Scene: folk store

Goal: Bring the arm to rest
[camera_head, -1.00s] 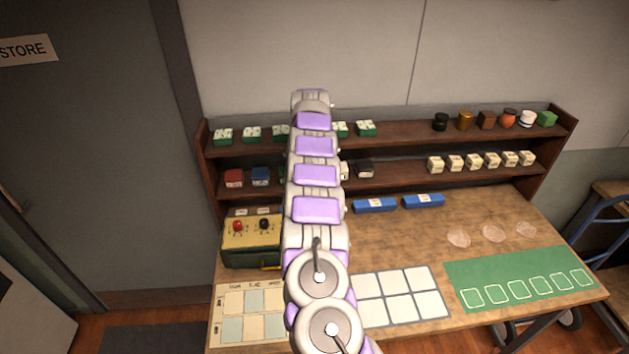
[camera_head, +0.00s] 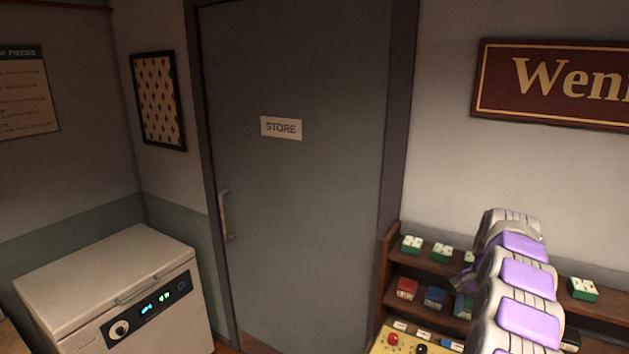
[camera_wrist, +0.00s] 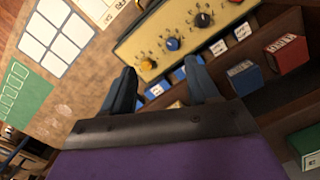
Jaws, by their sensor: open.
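My arm (camera_head: 520,285) shows in the head view at the lower right, with purple and white links rising in front of the shelf. In the wrist view, my gripper (camera_wrist: 163,82) has its two dark fingers apart with no object held between them. Beyond the fingers are the yellow control box (camera_wrist: 180,35) with its knobs and small blue and white boxes. The fingers are not clearly visible in the head view.
The wooden shelf (camera_head: 392,270) holds green, red and blue boxes close to my arm. A grey door (camera_head: 290,220) marked STORE stands left of it. A white chest with a lit panel (camera_head: 105,275) is at the lower left. The wrist view shows a white-squared mat (camera_wrist: 58,30).

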